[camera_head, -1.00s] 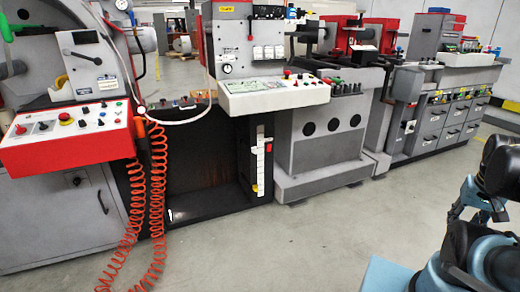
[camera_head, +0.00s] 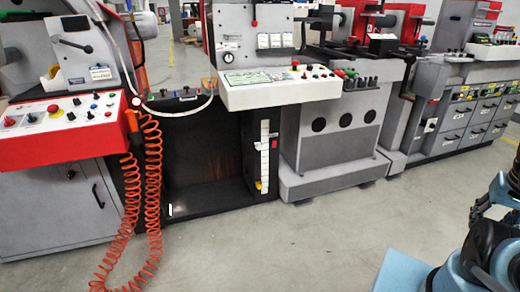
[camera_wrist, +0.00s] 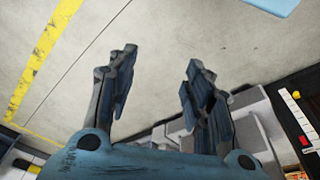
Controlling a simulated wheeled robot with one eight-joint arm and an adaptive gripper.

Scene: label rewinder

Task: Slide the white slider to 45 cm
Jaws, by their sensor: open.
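A white vertical strip with dark marks (camera_head: 265,155) stands on the black lower part of the machine, right of the open bay. It has a yellow piece (camera_head: 258,186) near its bottom and a red piece (camera_head: 274,144) beside it. I cannot make out a separate white slider on it. The strip also shows at the right edge of the wrist view (camera_wrist: 296,118), with the yellow piece near its end. In the wrist view my gripper (camera_wrist: 161,75) is open and empty, its two fingers apart above the floor. The strip lies right of the fingers, apart from them.
A red control panel (camera_head: 65,125) and orange coiled cables (camera_head: 152,195) hang at the left. A white button panel (camera_head: 280,88) juts out above the strip. A grey cabinet (camera_head: 335,150) stands right of it. The floor (camera_head: 290,240) in front is clear.

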